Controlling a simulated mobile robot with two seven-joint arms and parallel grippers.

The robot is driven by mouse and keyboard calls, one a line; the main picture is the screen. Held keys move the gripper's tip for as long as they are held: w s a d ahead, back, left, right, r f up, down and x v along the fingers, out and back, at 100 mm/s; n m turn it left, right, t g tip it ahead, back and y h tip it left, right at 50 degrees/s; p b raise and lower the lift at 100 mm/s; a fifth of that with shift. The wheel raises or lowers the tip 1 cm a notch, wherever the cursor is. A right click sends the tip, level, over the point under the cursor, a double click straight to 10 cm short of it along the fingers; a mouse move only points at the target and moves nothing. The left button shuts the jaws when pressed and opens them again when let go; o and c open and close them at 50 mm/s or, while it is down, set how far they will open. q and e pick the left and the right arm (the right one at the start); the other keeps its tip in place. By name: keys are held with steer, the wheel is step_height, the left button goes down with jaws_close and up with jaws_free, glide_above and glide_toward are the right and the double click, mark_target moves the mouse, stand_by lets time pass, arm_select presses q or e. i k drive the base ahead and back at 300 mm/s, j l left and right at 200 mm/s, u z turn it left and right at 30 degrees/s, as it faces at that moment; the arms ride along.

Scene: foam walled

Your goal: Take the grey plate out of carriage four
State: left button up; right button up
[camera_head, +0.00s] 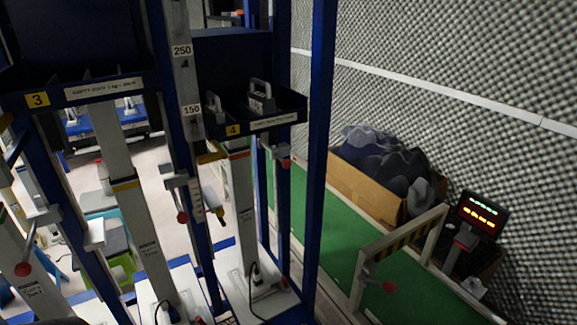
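Carriage four (290,119) is a dark blue open tray with a yellow number 4 label on its front, at the upper middle of the head view. A grey plate (261,103) with a loop handle on top stands upright in it, near the middle. A second, smaller-looking grey piece with a handle (214,124) stands at its left end, partly hidden by the front wall and the upright post. The lower parts of both are hidden by the tray. Neither of my grippers shows in the head view.
A blue post (319,130) rises just right of carriage four. A scale post (185,85) marked 250 and 150 stands at its left. Carriage three (75,97) is further left. A box of dark foam (365,190) and a lit display (481,212) are at the right. Green floor (325,215) lies between.

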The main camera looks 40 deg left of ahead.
mark_target(218, 117)
steer(key=u, duration=1.6)
